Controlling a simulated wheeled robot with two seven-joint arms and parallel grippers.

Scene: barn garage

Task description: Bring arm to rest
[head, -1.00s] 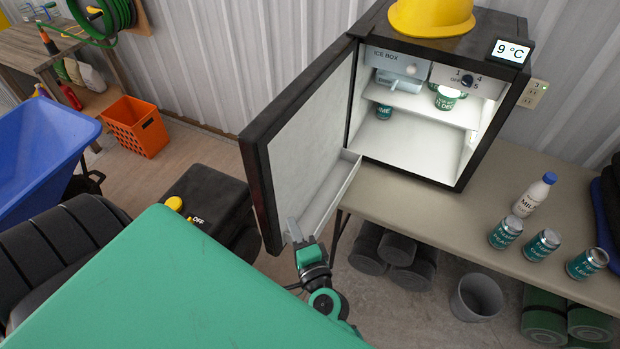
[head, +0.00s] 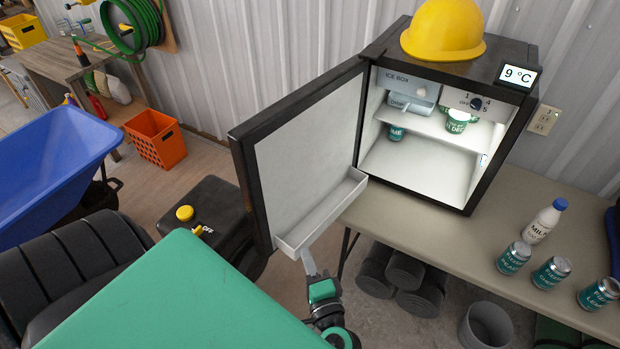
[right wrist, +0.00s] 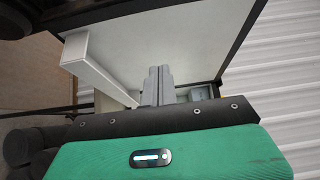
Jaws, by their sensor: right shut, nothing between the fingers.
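My right gripper (head: 308,262) is just below the bottom shelf of the open fridge door, and it is shut and empty. In the right wrist view its fingers (right wrist: 157,86) lie together in front of the white inner side of the door (right wrist: 125,40). Whether the fingertips touch the door shelf cannot be told. In the head view the fridge door (head: 305,160) stands wide open to the left of the small black fridge (head: 420,185). My left gripper is not in view.
A table (head: 425,235) holds the fridge, a milk bottle (head: 543,221) and several cans (head: 551,272). A yellow hard hat (head: 443,30) sits on the fridge. Dark rolls (head: 400,272) and a grey bin (head: 485,325) are under the table. A blue wheelbarrow (head: 50,160) and orange crate (head: 155,139) are at left.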

